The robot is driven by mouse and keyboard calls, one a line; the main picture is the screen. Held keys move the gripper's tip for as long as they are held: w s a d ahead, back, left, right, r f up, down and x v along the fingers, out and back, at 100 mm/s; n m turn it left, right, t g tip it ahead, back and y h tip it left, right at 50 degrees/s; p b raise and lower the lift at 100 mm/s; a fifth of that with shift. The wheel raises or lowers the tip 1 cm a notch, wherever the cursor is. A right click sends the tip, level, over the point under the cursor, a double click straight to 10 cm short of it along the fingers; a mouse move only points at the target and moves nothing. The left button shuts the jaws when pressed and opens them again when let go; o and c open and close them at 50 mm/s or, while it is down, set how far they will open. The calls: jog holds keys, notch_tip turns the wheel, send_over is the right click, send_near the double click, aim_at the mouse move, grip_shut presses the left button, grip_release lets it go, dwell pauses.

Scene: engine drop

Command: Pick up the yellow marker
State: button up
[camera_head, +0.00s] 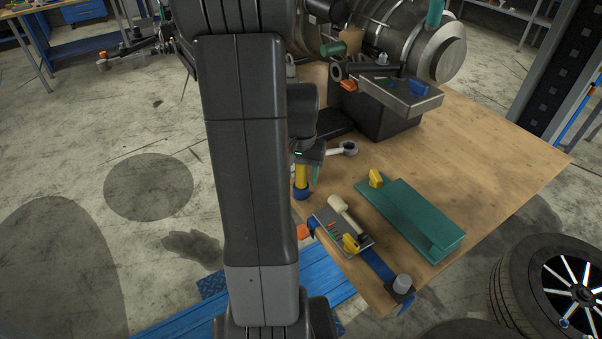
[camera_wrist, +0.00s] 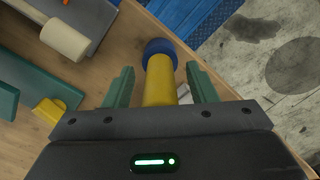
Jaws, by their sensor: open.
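The yellow marker (camera_wrist: 159,82) has a yellow body and a blue end. In the wrist view it lies between the two green fingers of my open gripper (camera_wrist: 160,69), with gaps on both sides. Its lower part is hidden behind the gripper body. In the head view the marker (camera_head: 301,176) shows just below my gripper, at the left edge of the wooden table (camera_head: 490,150), blue end toward the camera. My arm hides part of this area in the head view.
Close by are a grey tray (camera_head: 325,216) with a pale-headed mallet (camera_head: 338,203), and a green channel-shaped part (camera_head: 415,215) with a yellow piece (camera_head: 376,178) at its corner. A dark block with a metal plate (camera_head: 400,97) stands farther back. The table's right side is clear.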

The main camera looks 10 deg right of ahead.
jog(key=c, duration=1.1)
notch_tip(320, 180, up, 10)
jog(key=shift+r+b, duration=0.1)
jog(key=shift+b, duration=0.3)
jog(key=o, duration=0.4)
grip_shut()
jog(key=shift+s, duration=0.1)
